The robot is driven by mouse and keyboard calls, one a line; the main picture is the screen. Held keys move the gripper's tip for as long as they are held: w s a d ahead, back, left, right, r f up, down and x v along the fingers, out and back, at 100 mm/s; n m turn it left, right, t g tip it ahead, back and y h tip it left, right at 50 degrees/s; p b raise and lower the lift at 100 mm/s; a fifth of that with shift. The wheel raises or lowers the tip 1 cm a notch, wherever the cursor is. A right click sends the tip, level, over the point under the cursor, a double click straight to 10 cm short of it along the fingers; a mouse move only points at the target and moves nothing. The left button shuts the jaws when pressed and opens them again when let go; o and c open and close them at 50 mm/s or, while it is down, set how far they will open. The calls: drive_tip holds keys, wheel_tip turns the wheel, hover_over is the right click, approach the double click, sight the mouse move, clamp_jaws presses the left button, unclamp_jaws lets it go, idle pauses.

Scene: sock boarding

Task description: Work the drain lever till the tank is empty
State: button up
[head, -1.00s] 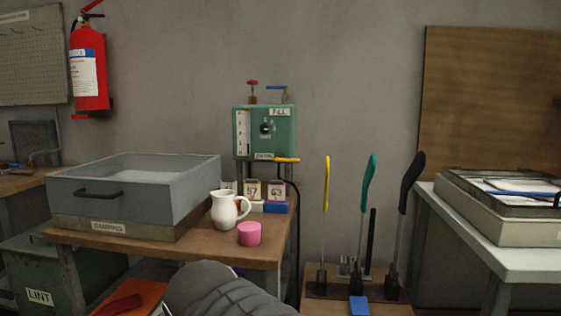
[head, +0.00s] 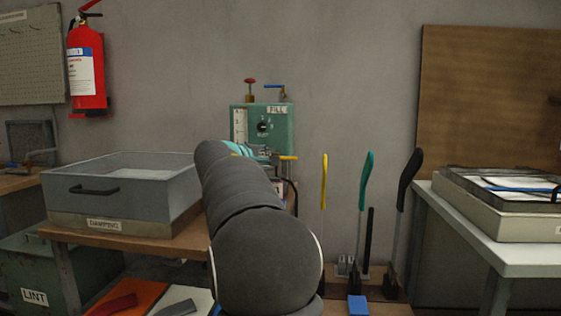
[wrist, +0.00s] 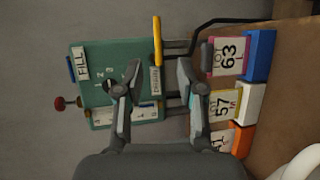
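The green tank (head: 280,128) stands at the back of the wooden bench, with a FILL label, a round dial and a white level gauge (head: 239,125). I cannot read the liquid level. The yellow drain lever (head: 289,158) sticks out at the tank's lower right; in the wrist view, turned sideways, the lever (wrist: 157,40) lies beyond my fingertips. My gripper (wrist: 158,76) is open and empty, its two fingers spread in front of the tank's lower part and the small label there. In the head view my arm hides most of the gripper and the tank's lower left.
Blue, white and orange blocks with number cards, such as the 57 card (wrist: 223,104), stand beside the tank's legs. A white rounded thing (wrist: 302,164) shows at the wrist view's corner. The damping box (head: 125,190) is left; tall-handled tools (head: 364,185) stand right.

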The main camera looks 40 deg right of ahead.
sight(289, 158)
drive_tip(key=p+x, duration=0.2)
drive_tip(key=x, duration=1.2)
drive_tip(key=shift+d+r+p, duration=0.1)
drive_tip(key=shift+r+p, duration=0.05)
drive_tip(key=shift+p, duration=0.2)
clamp_jaws()
